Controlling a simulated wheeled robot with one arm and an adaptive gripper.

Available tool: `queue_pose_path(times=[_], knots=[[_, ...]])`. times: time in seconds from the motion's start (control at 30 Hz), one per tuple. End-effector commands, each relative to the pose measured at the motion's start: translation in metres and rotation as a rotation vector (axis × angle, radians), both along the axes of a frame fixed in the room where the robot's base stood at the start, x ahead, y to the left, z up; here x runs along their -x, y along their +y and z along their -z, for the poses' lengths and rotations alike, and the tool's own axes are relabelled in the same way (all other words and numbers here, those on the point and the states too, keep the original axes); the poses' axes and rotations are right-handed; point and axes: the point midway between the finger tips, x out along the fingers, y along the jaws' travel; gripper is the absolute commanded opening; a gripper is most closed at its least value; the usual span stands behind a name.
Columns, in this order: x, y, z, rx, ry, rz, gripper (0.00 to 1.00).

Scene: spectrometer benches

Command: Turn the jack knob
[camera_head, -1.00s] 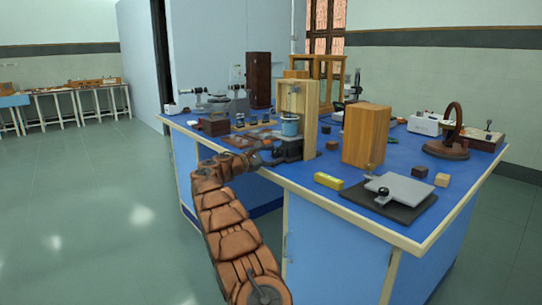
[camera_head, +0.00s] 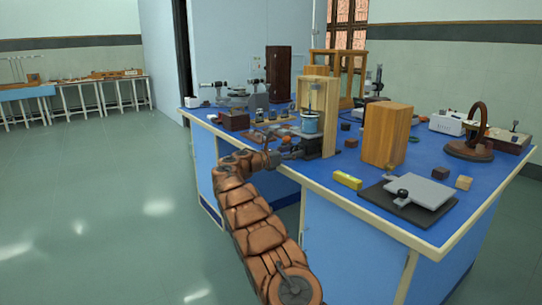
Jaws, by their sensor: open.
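A dark jack (camera_head: 315,145) stands in the wooden frame (camera_head: 334,125) at the near left edge of the blue bench, under a blue-grey container (camera_head: 311,124). The jack's knob is too small and too close to my gripper to make out. My gripper (camera_head: 286,153) is at the bench edge, just left of the jack and pointing toward it. It is open, and I see nothing held in it. Whether its fingers touch the knob cannot be told.
A tall wooden block (camera_head: 386,135), a yellow block (camera_head: 347,180) and a grey plate (camera_head: 422,192) with a black knob on a dark base stand to the right on the bench (camera_head: 470,205). Small items crowd the bench behind my gripper. The floor (camera_head: 110,200) at left is clear.

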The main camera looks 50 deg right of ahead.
Motion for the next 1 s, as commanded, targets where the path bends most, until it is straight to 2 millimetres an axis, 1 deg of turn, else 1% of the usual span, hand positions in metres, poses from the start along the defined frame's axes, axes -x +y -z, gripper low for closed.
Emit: queue_pose_path(times=[0.17, 0.53, 0.67, 0.9, 1.0], knots=[[0.001, -0.001, 0.0, -0.013, 0.045, 0.0, 0.62], [-0.007, 0.024, -0.004, -0.01, 0.048, -0.002, 0.62], [-0.012, 0.039, -0.002, -0.013, 0.05, -0.003, 0.62], [-0.021, 0.076, -0.004, -0.011, 0.05, 0.0, 0.62], [-0.017, 0.083, -0.014, -0.02, 0.029, 0.007, 0.62]])
